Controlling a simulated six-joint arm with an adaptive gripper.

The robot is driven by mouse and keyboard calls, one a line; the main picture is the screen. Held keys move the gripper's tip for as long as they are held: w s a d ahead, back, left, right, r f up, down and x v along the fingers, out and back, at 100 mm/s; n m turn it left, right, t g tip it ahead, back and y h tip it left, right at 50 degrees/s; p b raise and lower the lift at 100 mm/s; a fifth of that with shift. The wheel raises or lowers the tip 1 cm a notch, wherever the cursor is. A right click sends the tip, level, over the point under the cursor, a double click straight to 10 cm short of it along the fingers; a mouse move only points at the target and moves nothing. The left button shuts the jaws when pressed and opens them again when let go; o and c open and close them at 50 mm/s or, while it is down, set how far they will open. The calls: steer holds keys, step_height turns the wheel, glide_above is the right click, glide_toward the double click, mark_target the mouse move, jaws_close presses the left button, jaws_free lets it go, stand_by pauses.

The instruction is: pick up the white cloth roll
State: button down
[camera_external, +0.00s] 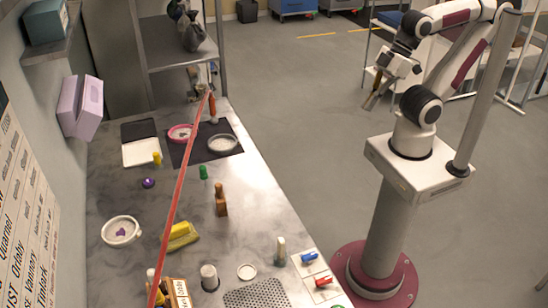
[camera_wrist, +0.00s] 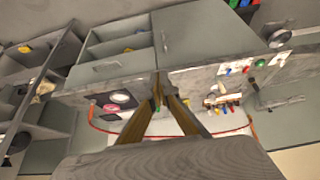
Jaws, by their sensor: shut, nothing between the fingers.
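I cannot pick out a white cloth roll with certainty in either view. A small white-topped cylinder (camera_external: 209,276) stands upright near the front of the grey bench in the external view; I cannot tell whether it is the cloth roll. My gripper (camera_external: 370,101) hangs over the open floor to the right of the bench, well apart from everything on it. In the wrist view my gripper (camera_wrist: 160,78) shows two brownish fingers meeting at their tips, shut and empty.
A red cord (camera_external: 178,190) runs above the bench's length. A shelf unit (camera_external: 174,57) stands at the far end.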

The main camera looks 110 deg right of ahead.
steer(key=c, duration=1.6)
jaws_free()
steer(key=shift+w, duration=0.1)
